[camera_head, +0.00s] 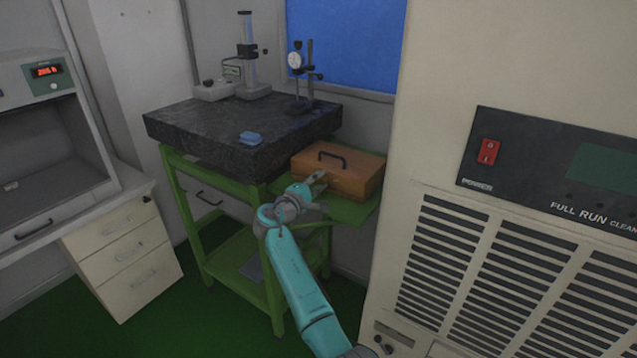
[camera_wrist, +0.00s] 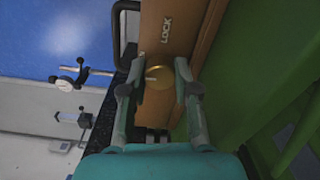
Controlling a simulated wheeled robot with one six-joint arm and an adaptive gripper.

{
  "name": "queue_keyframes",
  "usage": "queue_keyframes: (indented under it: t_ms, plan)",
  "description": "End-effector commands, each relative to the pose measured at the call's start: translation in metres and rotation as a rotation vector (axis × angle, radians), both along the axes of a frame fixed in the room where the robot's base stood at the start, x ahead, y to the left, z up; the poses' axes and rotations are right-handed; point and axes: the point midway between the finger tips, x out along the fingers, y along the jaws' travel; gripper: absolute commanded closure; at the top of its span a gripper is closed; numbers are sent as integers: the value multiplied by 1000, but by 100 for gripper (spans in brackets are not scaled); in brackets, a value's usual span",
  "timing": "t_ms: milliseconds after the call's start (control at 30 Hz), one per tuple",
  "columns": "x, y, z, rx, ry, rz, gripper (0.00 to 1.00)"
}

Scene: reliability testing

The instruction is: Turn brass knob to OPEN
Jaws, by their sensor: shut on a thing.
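A wooden box (camera_head: 352,178) with a dark handle sits on the green shelf beside the stone-topped table. Its front face (camera_wrist: 178,48) fills the middle of the wrist view. A round brass knob (camera_wrist: 160,80) is on that face, with a pale line on its left part. The word LOCK (camera_wrist: 167,28) is printed beyond the knob; I see no OPEN label. My gripper (camera_wrist: 153,77) is shut on the knob, with one finger on each side. In the head view my gripper (camera_head: 318,179) is at the box front and the knob is hard to make out.
A dark stone slab (camera_head: 200,125) on a green frame bears a dial gauge stand (camera_head: 297,62) and a small blue block (camera_head: 251,138). A large beige cabinet (camera_head: 440,110) stands close on the right. White drawers (camera_head: 125,255) stand at the left.

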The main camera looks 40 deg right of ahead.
Motion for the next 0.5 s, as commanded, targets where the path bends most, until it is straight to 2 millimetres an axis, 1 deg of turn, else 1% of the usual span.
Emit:
queue_keyframes:
  t_ms: [433,467,500]
  plan:
    - [0,1,-1,-3,10,2,100]
    - [0,1,-1,-3,10,2,65]
    - [0,0,-1,-3,9,1,55]
